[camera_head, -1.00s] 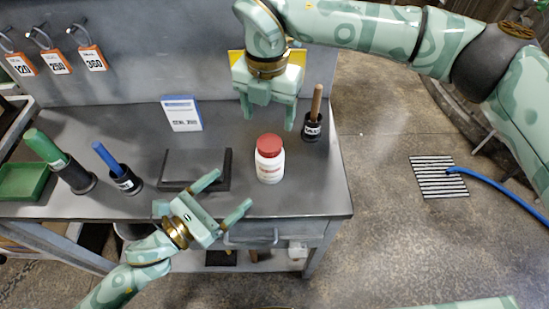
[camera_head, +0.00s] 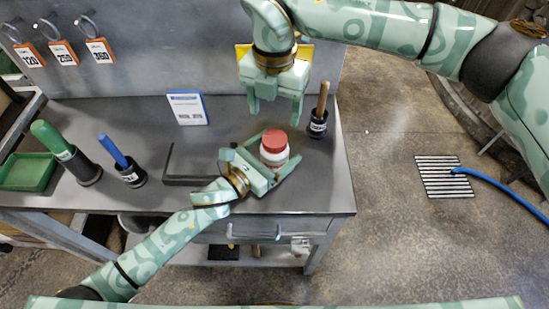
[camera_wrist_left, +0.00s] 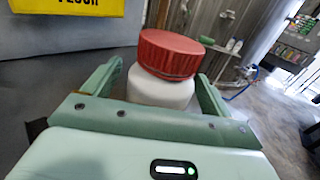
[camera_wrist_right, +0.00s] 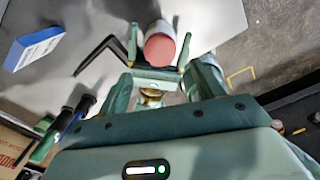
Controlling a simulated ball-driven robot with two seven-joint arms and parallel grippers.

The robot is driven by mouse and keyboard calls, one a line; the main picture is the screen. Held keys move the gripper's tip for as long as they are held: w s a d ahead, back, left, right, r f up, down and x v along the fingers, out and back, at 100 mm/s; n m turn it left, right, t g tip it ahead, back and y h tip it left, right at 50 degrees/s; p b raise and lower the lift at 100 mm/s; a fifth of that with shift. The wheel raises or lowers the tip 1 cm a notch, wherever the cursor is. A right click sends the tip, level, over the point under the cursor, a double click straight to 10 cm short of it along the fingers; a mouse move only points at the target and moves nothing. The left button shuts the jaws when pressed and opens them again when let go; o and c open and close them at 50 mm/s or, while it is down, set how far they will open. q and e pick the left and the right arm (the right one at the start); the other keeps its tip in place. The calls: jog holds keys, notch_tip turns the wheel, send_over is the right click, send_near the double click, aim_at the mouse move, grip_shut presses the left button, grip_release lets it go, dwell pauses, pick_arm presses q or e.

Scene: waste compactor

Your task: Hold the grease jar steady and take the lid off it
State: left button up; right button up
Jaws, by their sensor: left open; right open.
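The grease jar (camera_head: 268,158) is white with a red lid (camera_head: 274,141) and stands upright on the bench near its right end. The lid sits on the jar; the jar also shows in the left wrist view (camera_wrist_left: 160,92). My left gripper (camera_head: 281,160) is open, with one finger on each side of the jar body below the lid. Whether the fingers touch the jar I cannot tell. My right gripper (camera_head: 277,112) is open and empty, pointing down above and behind the jar. The right wrist view shows the red lid (camera_wrist_right: 160,47) beyond its fingers.
A black cup with a wooden-handled tool (camera_head: 319,122) stands right of the jar. A black angle bracket (camera_head: 190,180) lies to the left. A blue-and-white card (camera_head: 187,108) stands behind. Two tool cups and a green tray (camera_head: 28,171) are at the far left.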

aim_at(274, 138)
pick_arm(q)
jog(key=c, duration=1.8)
grip_shut()
pick_arm(e)
jog(key=m, duration=0.3)
jog(key=shift+m, duration=0.4)
jog(key=shift+f+m, duration=0.3)
jog(key=shift+f, duration=0.05)
notch_tip(274, 138, down, 7)
jog(key=shift+f, duration=0.15)
jog(key=c, duration=1)
jog(key=n, duration=0.5)
jog(key=shift+n, duration=0.3)
jog(key=n, duration=0.6)
jog(key=shift+n, duration=0.3)
jog(key=n, duration=0.9)
jog(key=shift+n, duration=0.3)
jog(key=n, duration=1.4)
